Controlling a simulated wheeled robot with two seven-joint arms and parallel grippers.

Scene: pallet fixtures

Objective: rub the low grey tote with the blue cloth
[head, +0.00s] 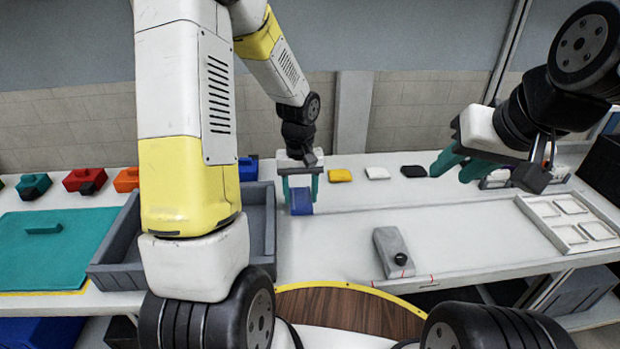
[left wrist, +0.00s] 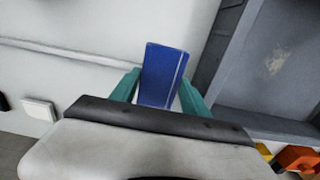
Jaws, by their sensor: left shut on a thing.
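The blue cloth (head: 302,202) is a small folded blue piece, held between the teal fingers of my left gripper (head: 301,190). It also shows in the left wrist view (left wrist: 162,76). The low grey tote (head: 261,232) stands on the table just left of this gripper, and my left arm hides much of it. In the left wrist view the tote (left wrist: 240,42) is at the right, apart from the cloth, with a pale brownish patch on its floor. My right gripper (head: 460,165) is in the air at the right, its teal fingers apart and empty.
A teal board (head: 60,262) lies left of the tote. A grey box with a black knob (head: 388,246) and a white compartment tray (head: 570,222) are to the right. Yellow (head: 340,175), white (head: 377,173) and black (head: 413,171) pads lie at the back. The table between is clear.

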